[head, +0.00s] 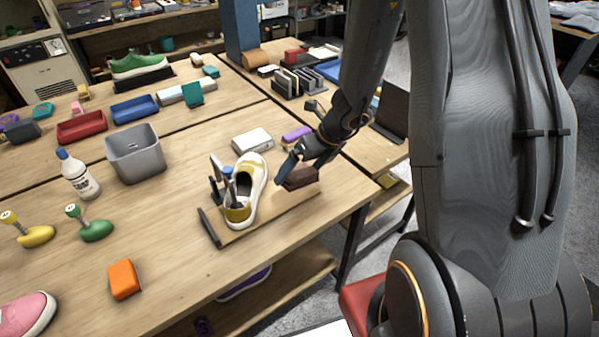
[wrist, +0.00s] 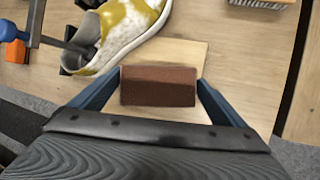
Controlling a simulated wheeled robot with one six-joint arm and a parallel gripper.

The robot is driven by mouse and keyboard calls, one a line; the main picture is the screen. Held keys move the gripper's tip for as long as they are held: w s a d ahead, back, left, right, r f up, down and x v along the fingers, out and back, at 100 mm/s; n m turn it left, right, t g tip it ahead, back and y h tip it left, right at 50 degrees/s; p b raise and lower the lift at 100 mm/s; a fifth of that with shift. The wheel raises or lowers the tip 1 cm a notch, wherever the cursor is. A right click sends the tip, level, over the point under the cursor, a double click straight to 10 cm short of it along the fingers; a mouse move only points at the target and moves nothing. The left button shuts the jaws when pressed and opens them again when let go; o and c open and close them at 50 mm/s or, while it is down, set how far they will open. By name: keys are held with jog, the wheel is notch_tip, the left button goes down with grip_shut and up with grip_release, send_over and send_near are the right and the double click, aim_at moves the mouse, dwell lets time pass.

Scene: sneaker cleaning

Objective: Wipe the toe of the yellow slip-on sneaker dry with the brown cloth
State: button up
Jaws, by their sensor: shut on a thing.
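The yellow and white slip-on sneaker (head: 245,192) stands on a light wooden board (head: 268,220) on the table, its toe toward the back. In the wrist view the sneaker (wrist: 125,28) is at the upper left, with pale, whitish patches over its yellow upper. My gripper (head: 290,175) is at the right side of the sneaker. It is shut on the brown cloth (wrist: 158,86), a folded block between both blue fingers. The cloth also shows in the head view (head: 301,178), over the board's right part. The cloth is apart from the sneaker; whether it touches the board is unclear.
A white box (head: 252,141) and a purple block (head: 296,134) lie behind the sneaker. An orange block (head: 124,279) is in front; the table around it is clear.

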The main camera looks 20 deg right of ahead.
jog(key=shift+r, duration=0.2)
jog(key=w+r+p, duration=0.2)
jog(key=w+r, duration=0.3)
jog(key=r, duration=0.2)
jog(key=shift+d+r, duration=0.2)
jog(key=shift+r, duration=0.2)
jog(key=shift+w, duration=0.1)
dwell(0.5)
